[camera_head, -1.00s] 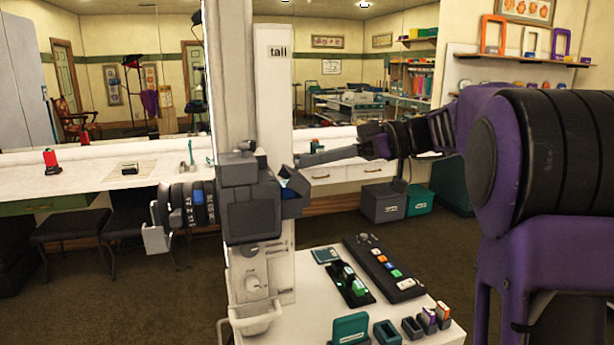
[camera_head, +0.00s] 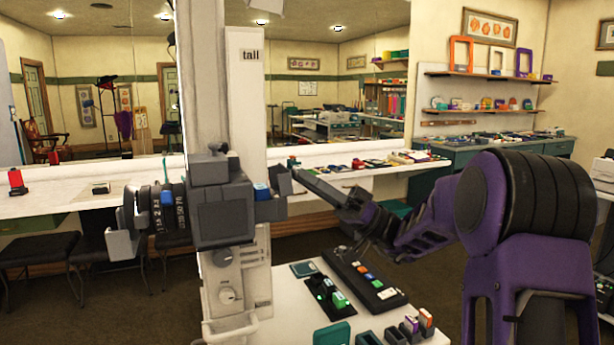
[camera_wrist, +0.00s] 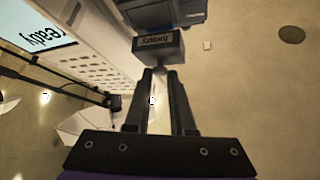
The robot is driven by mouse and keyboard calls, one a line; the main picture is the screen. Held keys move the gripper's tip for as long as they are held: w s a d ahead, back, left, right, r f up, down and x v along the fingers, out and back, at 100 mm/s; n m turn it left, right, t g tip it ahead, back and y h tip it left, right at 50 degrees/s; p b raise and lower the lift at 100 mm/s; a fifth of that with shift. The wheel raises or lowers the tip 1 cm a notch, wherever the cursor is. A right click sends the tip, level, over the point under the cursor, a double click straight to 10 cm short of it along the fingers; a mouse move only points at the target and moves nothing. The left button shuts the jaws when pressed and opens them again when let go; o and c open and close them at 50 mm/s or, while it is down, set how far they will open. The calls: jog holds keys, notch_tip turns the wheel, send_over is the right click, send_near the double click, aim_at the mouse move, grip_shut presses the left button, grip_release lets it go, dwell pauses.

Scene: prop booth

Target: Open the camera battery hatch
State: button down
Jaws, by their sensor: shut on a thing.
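The dark grey camera (camera_head: 222,217) with a ribbed lens is mounted on a white column, lens pointing left. Its battery hatch (camera_head: 270,208) is on the right side and stands out from the body, with a blue part (camera_head: 262,190) beside it. In the wrist view the hatch (camera_wrist: 158,44) is a grey block labelled "battery", below the camera body (camera_wrist: 165,14). My gripper (camera_head: 290,178) reaches in from the right to the hatch. In the wrist view my gripper (camera_wrist: 158,72) has its fingertips closed on a small grip under the hatch, which the fingers mostly hide.
A white table (camera_head: 290,322) with a control panel (camera_head: 365,283) and small coloured blocks stands below my arm. A white counter (camera_head: 75,180) and a mirror lie behind the column. Stools (camera_head: 40,250) stand at left. Open floor shows beyond the table.

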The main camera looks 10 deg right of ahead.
jog(key=shift+f+m+t+y, duration=0.35)
jog(key=shift+m+t+y, duration=0.05)
jog(key=shift+y, duration=0.2)
jog(key=c, duration=0.8)
grip_release()
jog(key=shift+o, duration=0.2)
jog(key=shift+d+f, duration=0.1)
jog(key=v, duration=1.7)
